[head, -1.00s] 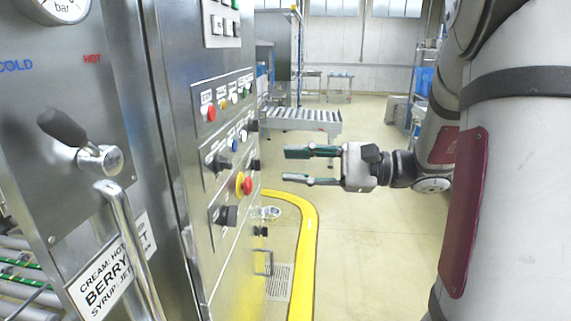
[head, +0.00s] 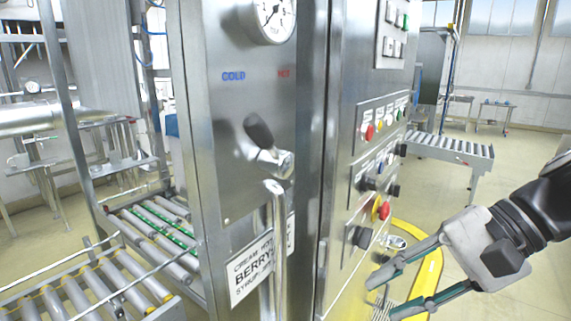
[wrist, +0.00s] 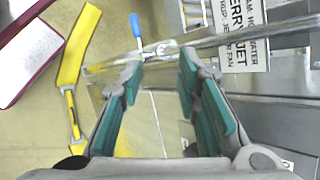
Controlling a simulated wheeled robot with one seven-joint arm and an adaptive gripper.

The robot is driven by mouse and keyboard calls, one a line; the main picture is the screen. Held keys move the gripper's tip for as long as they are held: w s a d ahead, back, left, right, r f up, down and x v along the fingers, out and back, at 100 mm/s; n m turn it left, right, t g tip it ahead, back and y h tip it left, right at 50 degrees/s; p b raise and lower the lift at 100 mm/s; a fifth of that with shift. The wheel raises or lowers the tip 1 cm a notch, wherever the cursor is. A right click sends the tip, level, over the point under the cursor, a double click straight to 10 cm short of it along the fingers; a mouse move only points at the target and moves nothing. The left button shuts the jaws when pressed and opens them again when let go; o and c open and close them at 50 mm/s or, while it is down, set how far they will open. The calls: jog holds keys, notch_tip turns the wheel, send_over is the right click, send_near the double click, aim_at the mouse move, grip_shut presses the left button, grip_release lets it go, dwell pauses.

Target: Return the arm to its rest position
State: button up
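My gripper (head: 381,294) is in the lower right of the head view, tilted down and to the left, in front of the steel cabinet's control panel. Its two fingers are apart with nothing between them. In the wrist view my gripper (wrist: 157,95) shows green finger pads, apart and empty. My arm comes in from the right edge of the head view. No contact between the gripper and the cabinet (head: 240,140) is visible, though the exact gap is hard to judge.
The cabinet carries a lever handle (head: 267,145), a long vertical bar (head: 277,245), a gauge (head: 272,18) and protruding knobs and buttons (head: 384,211). Roller conveyors stand at left (head: 90,285) and back right (head: 447,150). Open floor lies at right.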

jog(key=s+d+n+t+h, duration=0.3)
jog(key=s+d+n+h, duration=0.1)
jog(key=n+h, duration=0.4)
jog(key=shift+s+d+f+h, duration=0.35)
jog(key=shift+s+h, duration=0.4)
jog(key=shift+h, duration=0.05)
dwell(0.7)
